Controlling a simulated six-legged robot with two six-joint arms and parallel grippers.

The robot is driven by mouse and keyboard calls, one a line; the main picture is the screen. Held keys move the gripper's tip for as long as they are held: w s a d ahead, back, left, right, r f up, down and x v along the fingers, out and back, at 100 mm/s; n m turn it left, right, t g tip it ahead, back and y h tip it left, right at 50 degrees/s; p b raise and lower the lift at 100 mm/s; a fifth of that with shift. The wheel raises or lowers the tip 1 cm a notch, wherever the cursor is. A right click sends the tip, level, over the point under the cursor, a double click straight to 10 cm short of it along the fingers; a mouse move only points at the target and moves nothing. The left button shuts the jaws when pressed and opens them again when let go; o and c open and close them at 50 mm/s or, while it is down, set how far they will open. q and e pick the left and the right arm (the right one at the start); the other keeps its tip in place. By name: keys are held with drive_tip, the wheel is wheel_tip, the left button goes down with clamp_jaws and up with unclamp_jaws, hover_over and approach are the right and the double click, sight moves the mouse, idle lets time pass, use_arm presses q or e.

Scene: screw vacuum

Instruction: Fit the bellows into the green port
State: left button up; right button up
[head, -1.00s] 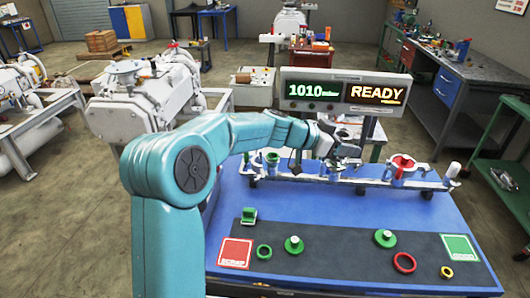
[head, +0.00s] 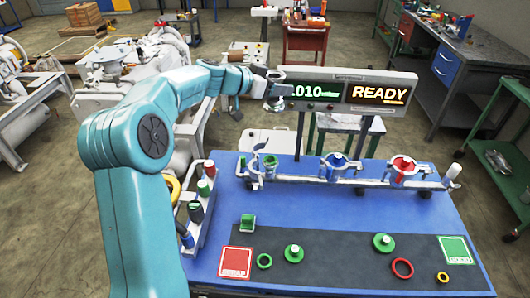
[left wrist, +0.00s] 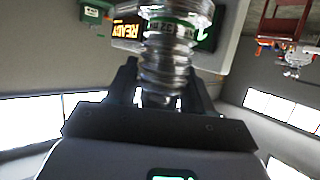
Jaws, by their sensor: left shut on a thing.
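My left gripper (head: 264,88) is shut on a silver ribbed bellows (head: 277,92), held up in front of the display's left end, above and behind the table. In the left wrist view the bellows (left wrist: 168,50) stands between the fingers, with a green band around its upper part. The green port (head: 269,162) is at the left end of the metal manifold, below the gripper and apart from the bellows. A silver clamp (head: 255,170) stands beside it. My right gripper is not in view.
The blue port (head: 337,162) and red port (head: 403,167) sit farther right on the manifold. The display (head: 345,88) reads READY. A rack (head: 197,215) stands at the table's left edge. Green, red and yellow parts lie on the dark mat (head: 340,255).

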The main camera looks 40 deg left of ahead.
use_arm(q)
drive_tip(key=shift+s+a+r, duration=0.15)
drive_tip(key=shift+s+a, duration=0.05)
drive_tip(key=shift+a, duration=0.05)
wheel_tip(320, 180, down, 20)
drive_tip(key=b, duration=0.5)
drive_tip(key=shift+a+r, duration=0.1)
drive_tip(key=shift+r, duration=0.05)
drive_tip(key=shift+a+f, duration=0.1)
drive_tip(key=shift+f, duration=0.2)
drive_tip(key=shift+r, duration=0.1)
